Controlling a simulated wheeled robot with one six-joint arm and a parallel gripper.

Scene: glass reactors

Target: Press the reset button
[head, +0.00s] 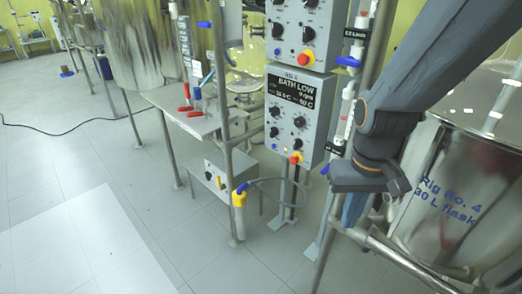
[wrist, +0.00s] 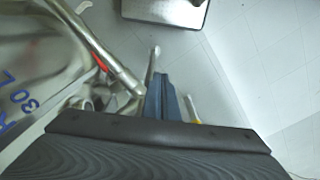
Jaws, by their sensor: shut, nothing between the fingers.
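A grey control box (head: 318,128) on the rig frame carries a dark display (head: 291,94) reading "BATH LOW", several black knobs, and a red button on yellow (head: 296,157). A small blue button (head: 273,146) sits low on its left side. No reset label is readable. My gripper (head: 352,212) hangs right of and below the lower box, apart from it, pointing down. The wrist view shows its blue fingers (wrist: 163,95) together and empty.
A steel vessel marked "Rig No. 4" (head: 448,205) stands close to my arm on the right. Metal rails (head: 400,260) run beside my gripper.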

